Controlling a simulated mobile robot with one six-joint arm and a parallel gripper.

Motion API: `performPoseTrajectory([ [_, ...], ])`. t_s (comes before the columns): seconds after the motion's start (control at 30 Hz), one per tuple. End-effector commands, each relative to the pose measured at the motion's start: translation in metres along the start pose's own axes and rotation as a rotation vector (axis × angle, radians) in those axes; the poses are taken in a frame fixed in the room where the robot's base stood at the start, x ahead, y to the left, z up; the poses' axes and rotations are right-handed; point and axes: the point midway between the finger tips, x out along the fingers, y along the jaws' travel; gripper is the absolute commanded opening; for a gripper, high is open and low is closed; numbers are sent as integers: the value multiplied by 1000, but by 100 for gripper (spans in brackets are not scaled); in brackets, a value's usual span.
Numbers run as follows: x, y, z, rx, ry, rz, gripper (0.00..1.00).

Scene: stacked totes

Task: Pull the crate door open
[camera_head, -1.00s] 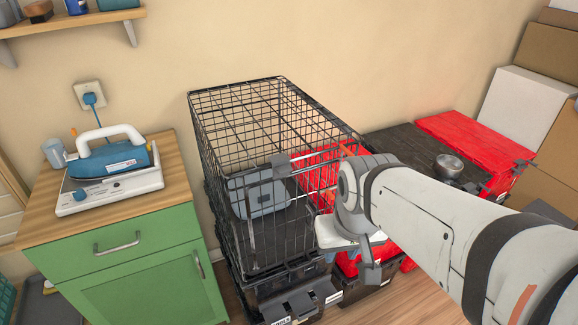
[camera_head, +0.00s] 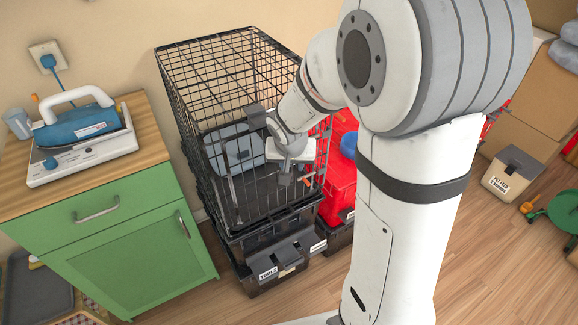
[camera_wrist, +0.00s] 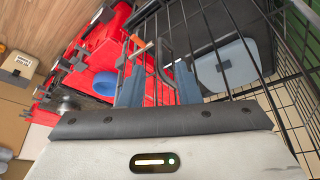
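The black wire crate (camera_head: 205,60) stands on dark totes in the head view. Its barred front door (camera_head: 232,187) appears closed, with a grey plate (camera_head: 257,116) near the upper front edge. My gripper (camera_head: 287,178) is at the right part of the crate's front, partly hidden by my arm. In the wrist view, my gripper's two blue-grey fingers (camera_wrist: 158,88) are spread apart, with thin crate bars (camera_wrist: 262,82) close by. I cannot tell whether they touch a bar. A grey-blue bin (camera_head: 236,148) sits inside the crate and also shows in the wrist view (camera_wrist: 226,66).
A green cabinet (camera_head: 130,240) with an iron (camera_head: 82,125) on top stands left of the crate. Red totes (camera_head: 341,180) stand to its right. A labelled box (camera_head: 511,178) and a green stool (camera_head: 562,212) are at far right.

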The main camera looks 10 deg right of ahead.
Motion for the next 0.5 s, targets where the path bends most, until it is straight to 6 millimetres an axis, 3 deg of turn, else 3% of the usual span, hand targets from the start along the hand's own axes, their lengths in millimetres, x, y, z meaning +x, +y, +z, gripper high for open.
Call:
performPoseTrajectory([
  [0.3,52,0,2,-2,-5,1,30],
  [0.5,64,0,2,-1,-3,-1,30],
])
